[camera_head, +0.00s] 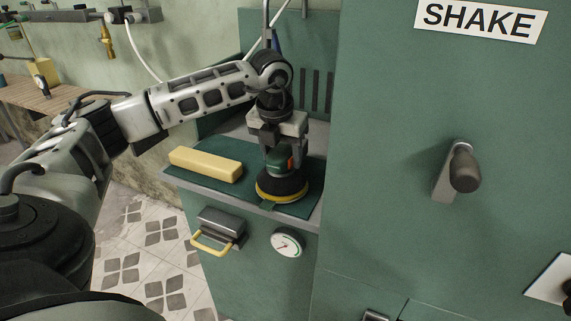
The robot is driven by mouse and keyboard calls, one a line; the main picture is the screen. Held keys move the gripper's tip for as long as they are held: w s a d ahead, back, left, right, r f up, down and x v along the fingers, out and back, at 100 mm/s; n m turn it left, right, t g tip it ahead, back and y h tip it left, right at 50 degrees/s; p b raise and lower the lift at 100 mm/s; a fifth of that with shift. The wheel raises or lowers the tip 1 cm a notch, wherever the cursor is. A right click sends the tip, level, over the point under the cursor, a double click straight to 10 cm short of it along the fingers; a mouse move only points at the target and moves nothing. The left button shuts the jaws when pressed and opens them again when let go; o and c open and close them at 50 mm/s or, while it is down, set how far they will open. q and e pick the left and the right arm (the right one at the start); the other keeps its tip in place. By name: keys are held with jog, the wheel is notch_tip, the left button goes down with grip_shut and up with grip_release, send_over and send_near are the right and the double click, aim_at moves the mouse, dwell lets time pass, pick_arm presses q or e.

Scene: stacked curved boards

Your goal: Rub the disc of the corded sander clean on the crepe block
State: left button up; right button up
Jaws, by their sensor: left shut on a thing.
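The corded sander (278,172) has a dark green and grey body with an orange part and a round black disc with a yellow rim. It stands upright at the right part of a green mat (232,189). My left gripper (277,145) comes down from above and is shut on the top of the sander. The crepe block (206,164), a pale yellow bar, lies on the mat to the left of the sander, apart from it. The sander's underside is hidden. My right gripper is not in view.
The mat lies on a grey shelf (312,205) of a green cabinet, with a slotted back. A tall green panel (400,110) with a dark-knobbed lever (463,170) and a SHAKE sign (481,19) stands close on the right. A gauge (287,243) and yellow handle (210,245) sit below.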

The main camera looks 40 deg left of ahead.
pick_arm(q)
jog(key=shift+r+p, duration=1.85)
jog(key=shift+r, duration=0.65)
